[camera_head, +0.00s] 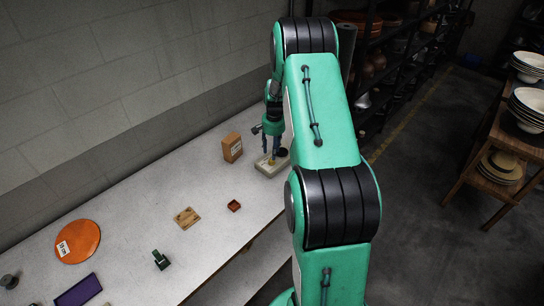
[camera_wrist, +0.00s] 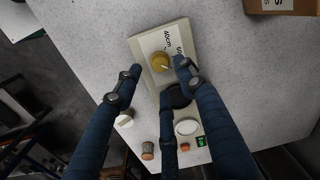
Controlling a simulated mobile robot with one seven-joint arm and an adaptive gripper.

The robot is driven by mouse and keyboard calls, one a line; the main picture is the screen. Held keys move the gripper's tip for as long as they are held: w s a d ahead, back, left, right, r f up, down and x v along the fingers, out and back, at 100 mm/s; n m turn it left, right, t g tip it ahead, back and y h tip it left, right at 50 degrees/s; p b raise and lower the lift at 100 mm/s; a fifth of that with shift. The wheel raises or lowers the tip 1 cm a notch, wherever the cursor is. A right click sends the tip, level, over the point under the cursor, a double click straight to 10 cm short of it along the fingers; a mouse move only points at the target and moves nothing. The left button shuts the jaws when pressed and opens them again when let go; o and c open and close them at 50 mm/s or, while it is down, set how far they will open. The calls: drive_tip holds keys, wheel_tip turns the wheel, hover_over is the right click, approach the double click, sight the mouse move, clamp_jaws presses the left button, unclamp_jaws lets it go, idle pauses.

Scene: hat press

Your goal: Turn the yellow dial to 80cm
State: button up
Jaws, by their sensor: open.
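The yellow dial (camera_wrist: 160,62) sits on a cream control box (camera_wrist: 141,47), with a printed "40cm" label beside it and part of another label starting with 6. I cannot clearly read where the dial points. My gripper (camera_wrist: 160,76) is open, with its dark blue fingers spread around the dial's near side; I cannot tell whether any finger touches it. In the head view my gripper (camera_head: 272,143) points down over the control box (camera_head: 269,170), and the dial is a small yellow spot (camera_head: 271,161) between the fingers. The 80cm mark is not visible.
A brown cardboard box (camera_head: 232,147) stands just left of the control box. The table (camera_head: 140,215) also holds an orange disc (camera_head: 78,241) and small blocks, with clear room between.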

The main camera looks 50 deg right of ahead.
wheel_tip(320, 180, up, 7)
drive_tip(key=shift+s+f, duration=0.15)
idle(0.5)
drive_tip(key=s+a+r+n+t+h+b, duration=0.1)
drive_tip(key=s+a+r+n, duration=0.15)
drive_tip(key=a+r, duration=0.95)
drive_tip(key=s+a+r+n+t+b, duration=0.1)
drive_tip(key=s+a+r+n, duration=0.15)
drive_tip(key=a+r, duration=1.05)
drive_tip(key=s+a+r+n+t, duration=0.1)
drive_tip(key=s+a+r+n, duration=0.1)
drive_tip(key=s+a, duration=0.4)
drive_tip(key=s+a+r+n+t, duration=0.1)
drive_tip(key=s+a+n, duration=0.15)
drive_tip(key=a, duration=0.55)
drive_tip(key=s+a+n, duration=0.1)
drive_tip(key=s+a, duration=0.3)
drive_tip(key=s, duration=0.3)
drive_tip(key=s+a+n+t+b, duration=0.1)
drive_tip(key=s+a+n, duration=0.1)
drive_tip(key=s+a, duration=0.3)
drive_tip(key=s, duration=0.3)
drive_tip(key=shift+f+y, duration=0.35)
drive_tip(key=shift+y, duration=0.05)
